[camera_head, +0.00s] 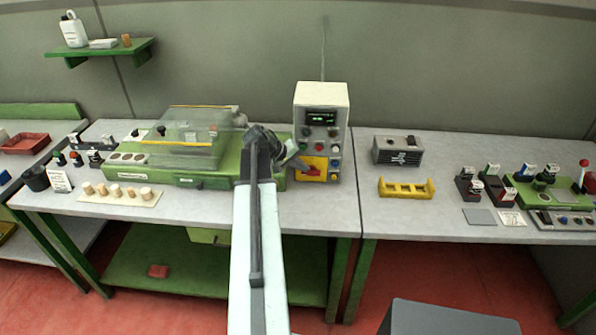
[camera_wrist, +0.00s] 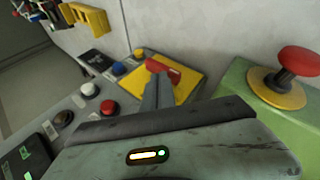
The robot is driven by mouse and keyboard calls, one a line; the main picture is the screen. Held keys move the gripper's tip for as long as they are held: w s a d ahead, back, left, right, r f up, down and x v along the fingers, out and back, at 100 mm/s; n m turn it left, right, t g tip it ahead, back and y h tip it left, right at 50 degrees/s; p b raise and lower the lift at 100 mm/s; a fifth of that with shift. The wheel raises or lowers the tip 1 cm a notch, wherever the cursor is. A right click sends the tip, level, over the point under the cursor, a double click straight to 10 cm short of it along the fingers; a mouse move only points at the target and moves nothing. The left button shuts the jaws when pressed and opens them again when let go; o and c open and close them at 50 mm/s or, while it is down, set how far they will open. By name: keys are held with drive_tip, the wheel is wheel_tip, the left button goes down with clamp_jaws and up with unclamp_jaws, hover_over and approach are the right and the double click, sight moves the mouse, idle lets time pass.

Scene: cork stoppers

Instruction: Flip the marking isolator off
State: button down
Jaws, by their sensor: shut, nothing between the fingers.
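The marking isolator is a red rotary handle (camera_head: 312,171) on a yellow plate (camera_head: 318,161), low on the front of a cream control box (camera_head: 321,96). In the wrist view the red handle (camera_wrist: 168,71) lies slanted across its yellow plate (camera_wrist: 189,82). My gripper (camera_head: 299,161) is at the left side of the plate. The fingers hide part of the plate.
White, red and blue buttons (camera_wrist: 108,107) sit beside the plate. A red mushroom button (camera_wrist: 299,60) stands on the green machine at the right of the wrist view. A yellow rack (camera_head: 407,188) and grey box (camera_head: 398,151) are right of the control box, with bare bench between.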

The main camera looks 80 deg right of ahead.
drive_tip(key=shift+s+d+r+p, duration=0.15)
drive_tip(key=shift+s+r+p, duration=0.2)
drive_tip(key=shift+r+p, duration=0.4)
drive_tip(key=w+p+v, duration=0.1)
drive_tip(key=p+v, duration=0.7)
drive_tip(key=v, duration=0.4)
drive_tip(key=shift+w+d+p, duration=0.2)
drive_tip(key=shift+d+p, duration=0.05)
drive_tip(key=shift+p, duration=0.1)
